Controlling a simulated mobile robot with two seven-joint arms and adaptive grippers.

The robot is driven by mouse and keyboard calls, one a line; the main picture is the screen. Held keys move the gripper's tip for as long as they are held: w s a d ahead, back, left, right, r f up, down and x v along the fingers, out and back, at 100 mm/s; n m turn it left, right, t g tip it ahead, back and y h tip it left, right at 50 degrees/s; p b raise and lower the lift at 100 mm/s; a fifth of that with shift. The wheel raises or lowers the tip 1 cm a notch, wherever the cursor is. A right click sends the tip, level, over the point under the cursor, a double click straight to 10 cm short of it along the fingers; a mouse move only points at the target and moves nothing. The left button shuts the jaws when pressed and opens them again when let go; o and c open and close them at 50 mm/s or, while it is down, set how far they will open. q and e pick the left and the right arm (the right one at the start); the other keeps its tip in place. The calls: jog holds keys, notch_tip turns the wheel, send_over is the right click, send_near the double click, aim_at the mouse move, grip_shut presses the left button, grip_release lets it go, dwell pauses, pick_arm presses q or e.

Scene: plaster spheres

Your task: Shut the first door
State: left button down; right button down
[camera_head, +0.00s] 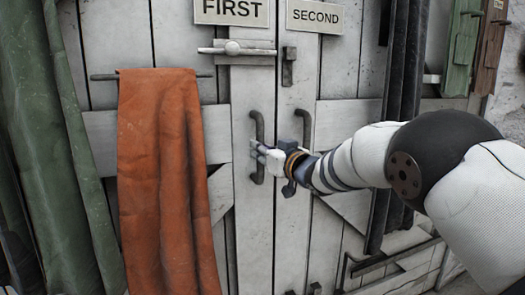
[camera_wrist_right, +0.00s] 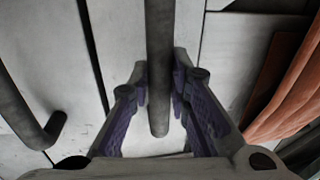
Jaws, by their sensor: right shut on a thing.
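The first door (camera_head: 254,95) is whitish planks under a sign reading FIRST (camera_head: 232,11). It stands beside the second door (camera_head: 298,90), under a sign reading SECOND (camera_head: 315,16); the two look nearly flush in the head view. My right gripper (camera_head: 259,155) is shut on the first door's dark upright handle (camera_head: 257,125). In the right wrist view that handle (camera_wrist_right: 160,60) runs between the two purple-padded fingers (camera_wrist_right: 160,105). The second door's handle (camera_head: 303,120) is beside my wrist, which hides part of it. My left gripper is out of view.
A pale sliding bolt (camera_head: 237,49) is on the first door, with a dark catch (camera_head: 288,65) on the second. An orange cloth (camera_head: 160,180) hangs from a rail at left. Green fabric (camera_head: 60,150) hangs further left. Dark drapes (camera_head: 400,80) hang at right.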

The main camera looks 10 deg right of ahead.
jog(key=shift+s+a+f, duration=0.1)
jog(key=shift+a+f, duration=0.2)
jog(key=shift+f, duration=0.05)
jog(key=c, duration=1.6)
grip_release()
jog(key=shift+s+r, duration=0.1)
jog(key=shift+o, duration=0.6)
jog(key=shift+s+r, duration=0.25)
jog(key=shift+r, duration=0.05)
jog(key=shift+w, duration=0.1)
jog(key=shift+d, duration=0.15)
jog(key=v, duration=1.2)
